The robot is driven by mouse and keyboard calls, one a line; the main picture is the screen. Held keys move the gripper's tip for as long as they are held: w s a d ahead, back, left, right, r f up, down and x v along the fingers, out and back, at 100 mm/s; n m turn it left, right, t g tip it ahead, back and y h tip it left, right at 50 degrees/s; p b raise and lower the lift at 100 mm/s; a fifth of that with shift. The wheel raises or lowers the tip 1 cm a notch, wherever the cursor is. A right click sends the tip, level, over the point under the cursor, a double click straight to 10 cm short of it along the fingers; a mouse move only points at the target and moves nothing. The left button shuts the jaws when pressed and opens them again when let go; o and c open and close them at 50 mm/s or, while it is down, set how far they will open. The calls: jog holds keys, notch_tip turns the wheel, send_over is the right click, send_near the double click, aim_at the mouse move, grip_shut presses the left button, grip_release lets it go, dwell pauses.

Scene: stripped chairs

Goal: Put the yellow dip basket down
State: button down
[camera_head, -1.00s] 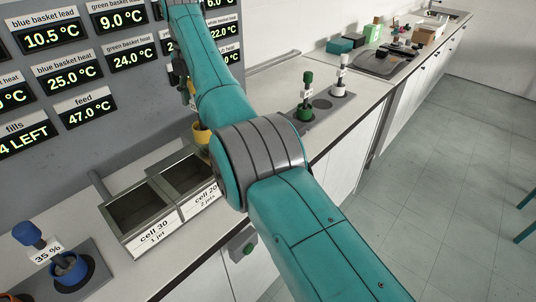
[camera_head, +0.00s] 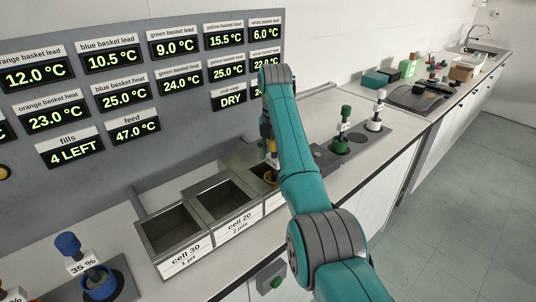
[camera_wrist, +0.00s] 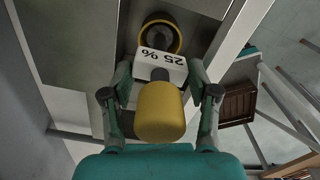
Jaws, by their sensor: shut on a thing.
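The yellow dip basket has a yellow knob (camera_wrist: 161,112), a white "25 %" tag and a round yellow cup (camera_wrist: 159,36). My gripper (camera_wrist: 162,78) is shut on its stem, with a finger on each side near the tag. In the head view the yellow basket (camera_head: 271,179) hangs upright at the third cell (camera_head: 256,170), right of the cell marked "cell 20" (camera_head: 238,213). My arm partly hides it and that cell's label. I cannot tell how deep the cup is in the cell.
The "cell 30" tank (camera_head: 145,232) stands at the left and looks empty. A blue basket (camera_head: 99,283) marked "35 %" sits in a holder at front left. Green (camera_head: 341,144) and white (camera_head: 375,125) baskets stand in a grey holder beyond my arm. A display wall (camera_head: 60,120) rises behind.

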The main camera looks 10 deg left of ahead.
jog(key=shift+c, duration=1.4)
grip_release()
